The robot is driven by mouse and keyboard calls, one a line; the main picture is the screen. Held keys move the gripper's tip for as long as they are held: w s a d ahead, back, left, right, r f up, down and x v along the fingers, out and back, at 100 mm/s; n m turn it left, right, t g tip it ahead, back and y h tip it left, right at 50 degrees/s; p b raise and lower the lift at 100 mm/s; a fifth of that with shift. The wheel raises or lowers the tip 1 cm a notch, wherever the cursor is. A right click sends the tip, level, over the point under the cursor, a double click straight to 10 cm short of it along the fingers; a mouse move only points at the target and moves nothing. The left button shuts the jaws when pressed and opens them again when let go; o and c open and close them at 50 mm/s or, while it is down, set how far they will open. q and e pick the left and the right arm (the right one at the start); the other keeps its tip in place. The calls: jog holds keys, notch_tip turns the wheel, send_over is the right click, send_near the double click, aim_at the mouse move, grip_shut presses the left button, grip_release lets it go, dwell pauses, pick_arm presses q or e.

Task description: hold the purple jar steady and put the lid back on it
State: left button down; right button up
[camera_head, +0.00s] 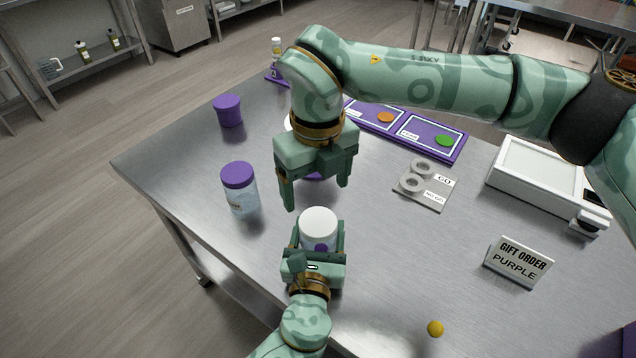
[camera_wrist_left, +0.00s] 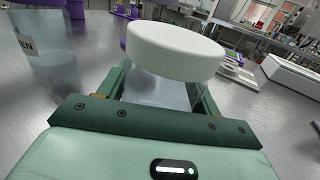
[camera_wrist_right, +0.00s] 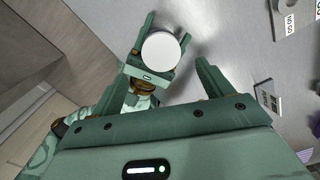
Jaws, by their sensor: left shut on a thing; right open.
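The jar (camera_head: 320,247) with a purple mark on its front stands upright near the table's front edge. A white lid (camera_head: 319,221) sits on its top; I cannot tell whether it is fully seated. The lid shows large in the left wrist view (camera_wrist_left: 174,52), above the clear jar body (camera_wrist_left: 158,90). My left gripper (camera_head: 319,238) is shut around the jar's sides, below the lid. My right gripper (camera_head: 318,197) is open and empty, above and behind the lid, fingers pointing down. The lid also shows beyond my right fingers in the right wrist view (camera_wrist_right: 160,50).
A clear jar (camera_head: 242,198) with a purple lid stands left, a purple tub (camera_head: 228,110) behind it. A purple tray (camera_head: 452,155), gauge plate (camera_head: 425,195), white device (camera_head: 540,185) and "GIFT ORDER PURPLE" sign (camera_head: 518,262) are right. A yellow ball (camera_head: 435,328) lies near the front.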

aim_at(318, 221)
jog(key=n, duration=0.4)
jog(key=shift+s+d+n, duration=0.1)
jog(key=shift+n, duration=0.2)
jog(key=shift+f, duration=3.95)
jog(key=c, duration=1)
jog(key=o, duration=1.2)
notch_tip(318, 221, up, 12)
